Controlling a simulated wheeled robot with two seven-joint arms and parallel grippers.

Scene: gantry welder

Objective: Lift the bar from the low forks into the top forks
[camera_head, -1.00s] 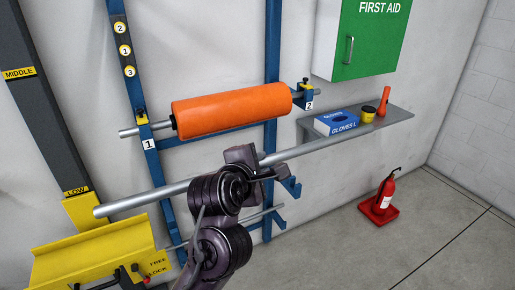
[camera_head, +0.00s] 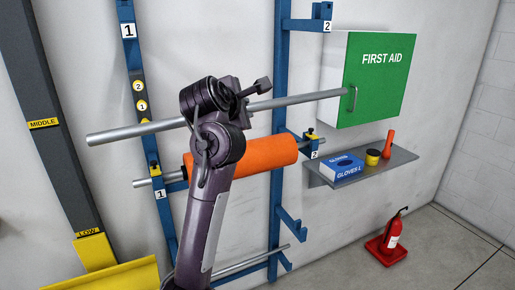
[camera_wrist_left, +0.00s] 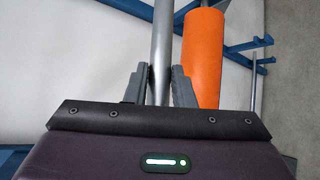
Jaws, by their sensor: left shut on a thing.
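My left gripper (camera_head: 243,107) is shut on a long grey metal bar (camera_head: 145,131), which it holds near the middle. The bar tilts slightly up to the right, in front of the blue rack and above the orange roller. In the left wrist view the bar (camera_wrist_left: 162,45) runs between the two fingers (camera_wrist_left: 160,88). The top forks show on the rack: one at the left (camera_head: 129,32) marked 1, one at the right (camera_head: 321,14) marked 2. A low fork (camera_head: 291,222) on the right post is empty. My right gripper is out of view.
The orange roller (camera_head: 262,153) rests on the middle forks, close below the bar. A green first aid cabinet (camera_head: 375,75) stands near the bar's right end. A shelf (camera_head: 390,160) holds a glove box. A thin lower bar (camera_head: 250,262) crosses the rack.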

